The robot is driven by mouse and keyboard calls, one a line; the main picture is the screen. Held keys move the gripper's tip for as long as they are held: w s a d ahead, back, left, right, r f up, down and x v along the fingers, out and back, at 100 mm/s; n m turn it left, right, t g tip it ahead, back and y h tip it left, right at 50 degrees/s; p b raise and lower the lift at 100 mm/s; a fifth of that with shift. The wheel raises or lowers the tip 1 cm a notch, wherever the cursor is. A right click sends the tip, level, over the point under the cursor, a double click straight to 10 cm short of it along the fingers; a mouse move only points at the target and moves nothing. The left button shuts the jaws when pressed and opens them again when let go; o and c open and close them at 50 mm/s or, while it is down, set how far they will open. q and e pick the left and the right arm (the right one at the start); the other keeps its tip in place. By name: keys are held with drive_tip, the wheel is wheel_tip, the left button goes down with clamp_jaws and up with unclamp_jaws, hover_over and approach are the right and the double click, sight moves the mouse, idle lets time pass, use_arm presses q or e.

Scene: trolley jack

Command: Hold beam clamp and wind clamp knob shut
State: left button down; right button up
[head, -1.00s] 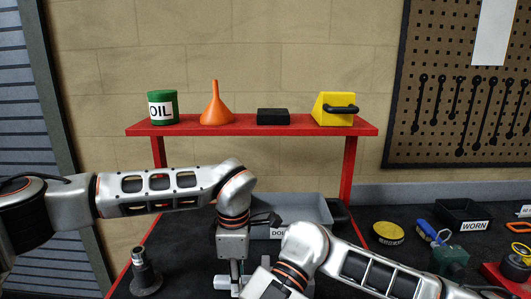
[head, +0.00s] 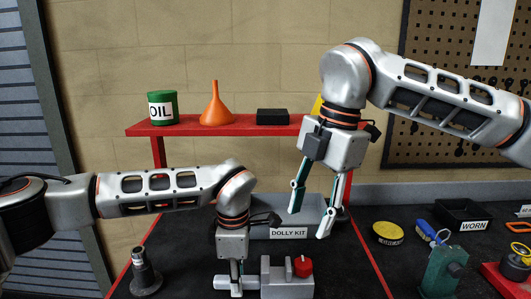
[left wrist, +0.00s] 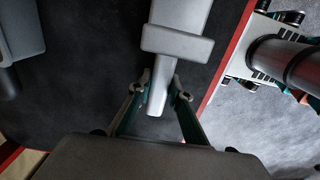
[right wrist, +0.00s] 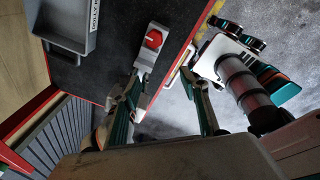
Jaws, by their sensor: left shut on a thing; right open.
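The grey beam clamp (head: 274,280) lies on the dark bench top at the front, with its red knob (head: 303,266) at the right end. My left gripper (head: 236,286) is shut on the clamp's narrow left bar, which shows between its fingers in the left wrist view (left wrist: 160,95). The knob does not show in that view. My right gripper (head: 308,222) is open and empty, pointing down above the knob and apart from it. In the right wrist view the red knob (right wrist: 153,39) shows beyond the fingertips.
A grey tray labelled DOLLY KIT (head: 288,233) stands behind the clamp. A dark cone-shaped stand (head: 145,275) is at left. A green block (head: 443,270), a yellow round tin (head: 387,233) and a WORN bin (head: 470,213) are at right. A red shelf (head: 230,129) crosses the back.

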sight(303, 262)
drive_tip(key=w+f+m, duration=0.1)
drive_tip(key=f, duration=0.2)
drive_tip(key=w+f+m+h, duration=0.1)
drive_tip(key=f, duration=0.2)
drive_tip(key=w+f+m+h, duration=0.1)
drive_tip(key=f, duration=0.2)
drive_tip(key=shift+w, duration=0.35)
drive_tip(key=shift+f, duration=3.9)
